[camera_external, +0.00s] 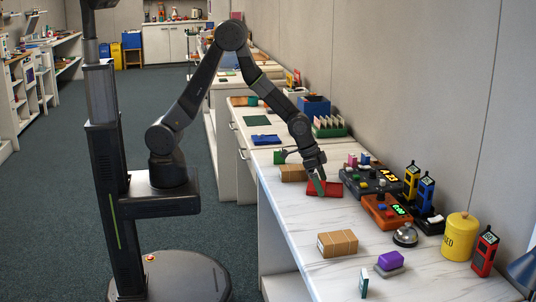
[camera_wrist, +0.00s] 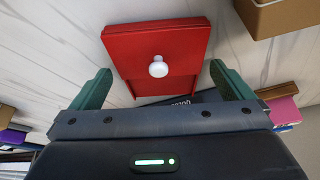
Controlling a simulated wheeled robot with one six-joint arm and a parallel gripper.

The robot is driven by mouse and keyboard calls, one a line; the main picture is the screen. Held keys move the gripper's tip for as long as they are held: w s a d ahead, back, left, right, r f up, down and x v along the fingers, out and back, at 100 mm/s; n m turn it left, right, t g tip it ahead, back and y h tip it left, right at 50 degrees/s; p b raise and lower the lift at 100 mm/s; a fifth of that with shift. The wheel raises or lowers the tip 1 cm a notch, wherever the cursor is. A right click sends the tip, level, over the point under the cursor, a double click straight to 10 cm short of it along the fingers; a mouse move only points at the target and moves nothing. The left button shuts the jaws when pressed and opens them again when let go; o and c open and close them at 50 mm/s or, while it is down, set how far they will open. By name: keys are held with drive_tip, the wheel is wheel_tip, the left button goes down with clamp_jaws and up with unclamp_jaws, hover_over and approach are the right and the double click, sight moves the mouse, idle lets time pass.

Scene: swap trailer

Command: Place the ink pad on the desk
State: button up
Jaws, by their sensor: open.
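A flat red case with a white round knob, which looks like the ink pad (camera_external: 329,190), lies on the white marble-patterned desk (camera_external: 300,214). In the wrist view the red case (camera_wrist: 142,38) is ahead of and between the fingers, with its knob facing the camera. My gripper (camera_external: 318,184) is low over the case, pointing down. Its two green fingers (camera_wrist: 163,88) are spread, one on either side of the case's near end, with gaps showing. I cannot tell how far above the desk the fingertips are.
A cardboard box (camera_external: 293,173) sits close behind the case. Dark and orange keypad devices (camera_external: 388,211) stand to its right. Another cardboard box (camera_external: 337,244), a bell (camera_external: 405,236), a purple block (camera_external: 391,260) and a yellow canister (camera_external: 459,237) are nearer. Bare desk lies in front of the case.

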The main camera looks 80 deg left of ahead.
drive_tip(key=shift+w+f, duration=0.1)
drive_tip(key=shift+f, duration=0.15)
drive_tip(key=shift+c, duration=0.4)
drive_tip(key=shift+r, duration=0.1)
drive_tip(key=c, duration=1.1)
